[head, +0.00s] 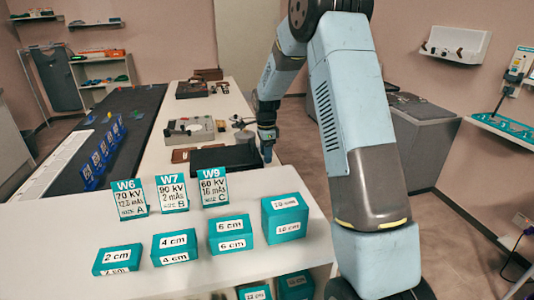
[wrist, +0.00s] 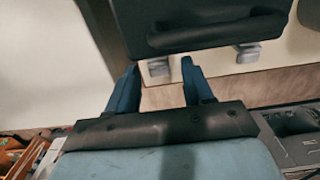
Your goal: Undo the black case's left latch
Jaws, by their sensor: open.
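The black case (wrist: 200,18) fills the top of the wrist view, its handle (wrist: 215,30) on the side facing me. A grey latch (wrist: 158,68) shows at the picture's left of that side, and a second grey latch (wrist: 248,53) at the right. My gripper (wrist: 161,65) is open, its blue fingers apart on either side of the left latch. I cannot tell whether they touch it. In the head view the black case (head: 222,159) lies on the light table, and my gripper (head: 267,156) is at its right end. The latches are hidden there.
In the head view a white shelf (head: 90,275) with teal blocks and W6, W7 and W9 cards stands in front. A grey box (head: 190,129) and a round grey object (head: 245,137) are behind the case. Floor shows right of the table.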

